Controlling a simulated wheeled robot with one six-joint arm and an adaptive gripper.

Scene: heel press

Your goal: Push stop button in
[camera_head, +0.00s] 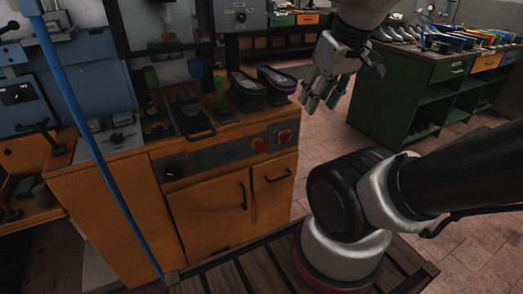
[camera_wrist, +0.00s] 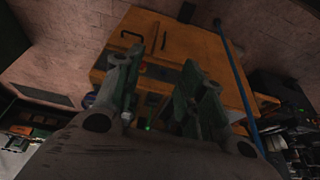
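An orange press cabinet stands at the left in the head view, with a grey control strip (camera_head: 218,157) across its front. Two red controls sit at the strip's right end: one (camera_head: 284,136) at the far right and one (camera_head: 257,144) beside it. I cannot tell from labels which is the stop button. My gripper (camera_head: 320,100) is in the air to the right of the strip and above it in the picture, apart from both. In the wrist view my gripper (camera_wrist: 165,75) shows two fingers apart with nothing held. The strip there is dark and partly hidden by the fingers.
The strip also has a black knob (camera_head: 171,172), a green button (camera_head: 203,161) and a blue button (camera_head: 230,155). Two shoes (camera_head: 262,84) stand on the cabinet top. A blue pole (camera_head: 95,140) rises at the left. A green workbench (camera_head: 425,95) stands behind at the right.

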